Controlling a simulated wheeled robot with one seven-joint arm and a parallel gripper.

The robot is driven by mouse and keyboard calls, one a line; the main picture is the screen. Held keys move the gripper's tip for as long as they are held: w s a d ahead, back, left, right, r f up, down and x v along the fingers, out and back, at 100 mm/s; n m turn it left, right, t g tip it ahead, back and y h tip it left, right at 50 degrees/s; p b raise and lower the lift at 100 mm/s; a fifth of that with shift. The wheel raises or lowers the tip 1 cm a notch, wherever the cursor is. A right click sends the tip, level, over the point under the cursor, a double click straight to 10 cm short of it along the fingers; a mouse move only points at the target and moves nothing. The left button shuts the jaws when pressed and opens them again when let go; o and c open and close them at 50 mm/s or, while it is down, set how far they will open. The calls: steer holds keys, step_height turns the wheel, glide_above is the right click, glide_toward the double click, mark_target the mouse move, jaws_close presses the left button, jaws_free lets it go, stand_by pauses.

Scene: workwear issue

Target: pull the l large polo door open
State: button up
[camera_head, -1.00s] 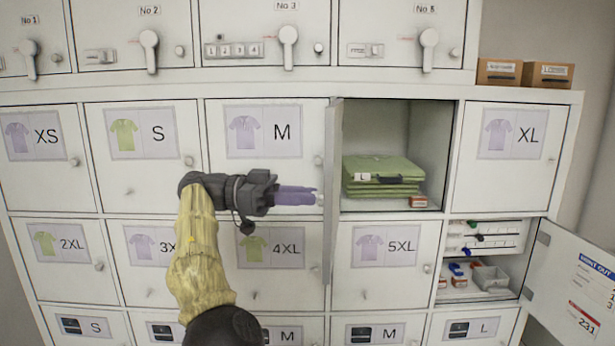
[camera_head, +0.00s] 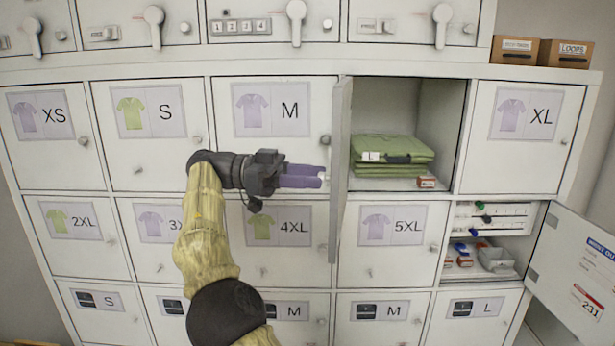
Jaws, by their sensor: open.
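The L large polo door (camera_head: 340,165) stands swung out from its compartment, hinged on the left side and seen almost edge-on. Its compartment (camera_head: 440,110) is open and holds a stack of folded green polos (camera_head: 392,152) with a small L tag. My gripper (camera_head: 322,177) has purple fingers and points right, in front of the M door. Its fingertips end just left of the L door. It holds nothing that I can see, and I cannot tell whether it touches the door. The door's outer face is mostly turned away from view.
Closed M (camera_head: 268,115), XL (camera_head: 522,130) and 5XL (camera_head: 385,240) doors surround the opening. At lower right another door (camera_head: 580,280) stands open beside a compartment of small items (camera_head: 490,255). Two brown boxes (camera_head: 565,53) sit on the ledge at upper right.

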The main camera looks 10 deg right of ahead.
steer(key=shift+r, duration=0.1)
step_height(320, 180, up, 10)
steer(key=p, duration=0.7)
